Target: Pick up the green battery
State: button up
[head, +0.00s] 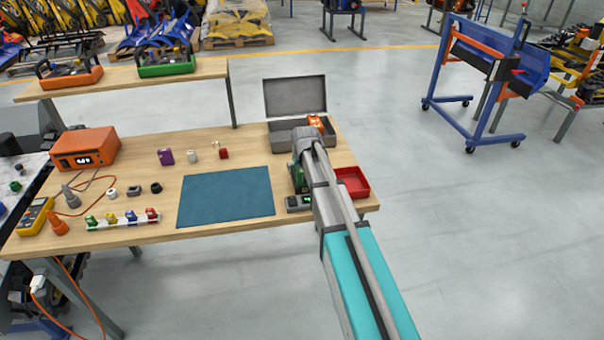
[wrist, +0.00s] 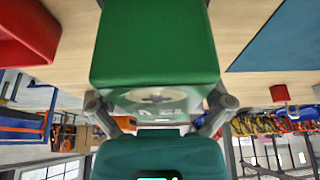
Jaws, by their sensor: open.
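The green battery (head: 297,178) stands near the right end of the wooden table, partly hidden behind my arm in the head view. In the wrist view, which looks upside down, it fills the upper middle as a large green block (wrist: 155,50) with a paler printed face toward me. My gripper (wrist: 160,104) is open, with one finger at each lower side of the battery in that view. The fingers look close to its sides; whether they touch cannot be told. In the head view the gripper (head: 303,153) is at the battery, its fingertips mostly hidden.
A red tray (head: 353,182) lies close on the right, an open grey case (head: 288,134) behind. A blue mat (head: 226,197) on the left is bare. Small parts and an orange box (head: 86,148) stand farther left.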

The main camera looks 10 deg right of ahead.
jog(key=c, duration=1.3)
jog(key=shift+o, duration=0.2)
jog(key=shift+r, duration=0.15)
notch_tip(320, 180, up, 3)
jog(key=p, duration=0.3)
jog(key=s+d+r+p, duration=0.8)
jog(key=s+r+p, duration=0.2)
jog(key=s, duration=0.1)
jog(key=shift+d+p, duration=0.15)
jog(key=shift+p, duration=0.15)
jog(key=shift+s+r, duration=0.1)
